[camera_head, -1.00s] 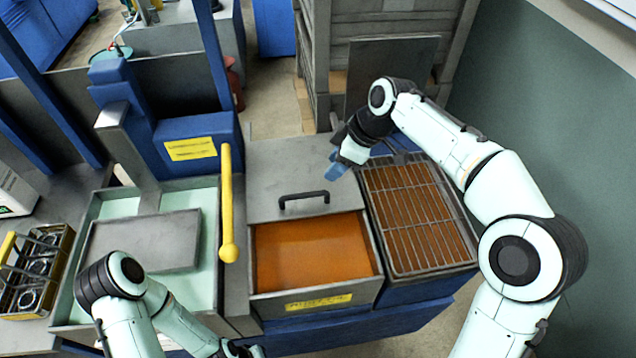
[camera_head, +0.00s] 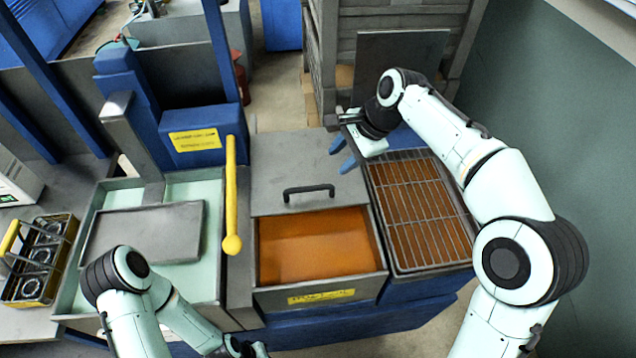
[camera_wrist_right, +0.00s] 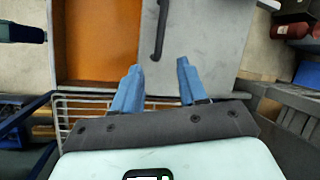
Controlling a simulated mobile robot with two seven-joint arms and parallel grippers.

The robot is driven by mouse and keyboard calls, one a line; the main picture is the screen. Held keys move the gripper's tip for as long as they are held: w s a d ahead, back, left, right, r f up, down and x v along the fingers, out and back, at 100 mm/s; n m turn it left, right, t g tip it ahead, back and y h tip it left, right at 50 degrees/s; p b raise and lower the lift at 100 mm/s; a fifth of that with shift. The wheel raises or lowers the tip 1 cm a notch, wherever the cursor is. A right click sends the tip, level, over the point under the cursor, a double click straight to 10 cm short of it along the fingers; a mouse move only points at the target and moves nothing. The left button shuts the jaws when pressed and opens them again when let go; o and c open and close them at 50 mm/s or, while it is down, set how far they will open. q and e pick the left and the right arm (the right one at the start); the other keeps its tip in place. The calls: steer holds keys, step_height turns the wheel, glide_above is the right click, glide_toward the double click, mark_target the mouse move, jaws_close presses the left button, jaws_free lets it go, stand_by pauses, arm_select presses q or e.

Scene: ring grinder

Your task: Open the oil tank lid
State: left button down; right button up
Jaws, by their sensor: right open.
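The oil tank (camera_head: 372,292) stands in the middle of the head view, with orange oil (camera_head: 318,247) showing in its front half. The grey lid (camera_head: 300,165) covers the back half, and its dark bar handle (camera_head: 309,190) lies near the lid's front edge. My right gripper (camera_head: 342,156) is open and empty, with blue fingers beside the lid's right edge. In the right wrist view the open fingers (camera_wrist_right: 158,82) point toward the lid (camera_wrist_right: 205,45) and handle (camera_wrist_right: 160,32), apart from the handle. My left gripper (camera_head: 245,348) is at the bottom edge, its fingers mostly cut off.
A wire rack (camera_head: 420,212) over an orange tray adjoins the tank on the right. A yellow lever (camera_head: 231,195) stands just left of the tank. A pale green basin (camera_head: 90,250) and a metal basket (camera_head: 40,262) are further left. A green wall closes the right side.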

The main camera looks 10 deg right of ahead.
mark_target(315, 187)
arm_select(q)
steer(key=shift+s+f+b, duration=0.7)
steer(key=shift+f+b, duration=0.05)
steer(key=shift+f, duration=0.25)
arm_select(e)
steer(key=a+f+m, duration=0.1)
steer(key=f, duration=0.3)
steer(key=w+a+f+m, duration=0.1)
steer(key=a+f, duration=0.1)
steer(key=f, duration=0.2)
steer(key=w+a+f+m, duration=0.1)
steer(key=a+f+m, duration=0.1)
steer(key=f, duration=0.2)
steer(key=shift+w, duration=0.2)
steer(key=shift+c, duration=0.2)
jaws_close()
